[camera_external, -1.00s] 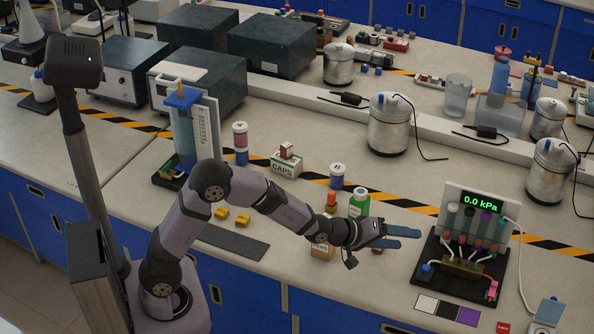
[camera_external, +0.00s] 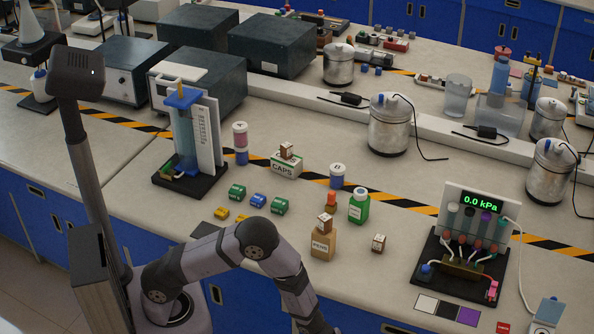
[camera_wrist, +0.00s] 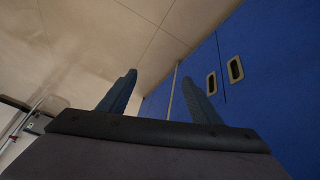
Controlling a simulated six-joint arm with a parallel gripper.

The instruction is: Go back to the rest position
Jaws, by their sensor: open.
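My gripper (camera_wrist: 160,100) is open and empty in the wrist view, its two dark blue fingers spread apart. It faces the floor (camera_wrist: 150,30) and the blue cabinet doors (camera_wrist: 260,60). In the external view my arm bends over the front edge of the bench and points down, with the gripper out of the picture below the bottom edge. Nothing shows between the fingers.
The pressure panel (camera_external: 470,230) reads 0.0 kPa at right.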

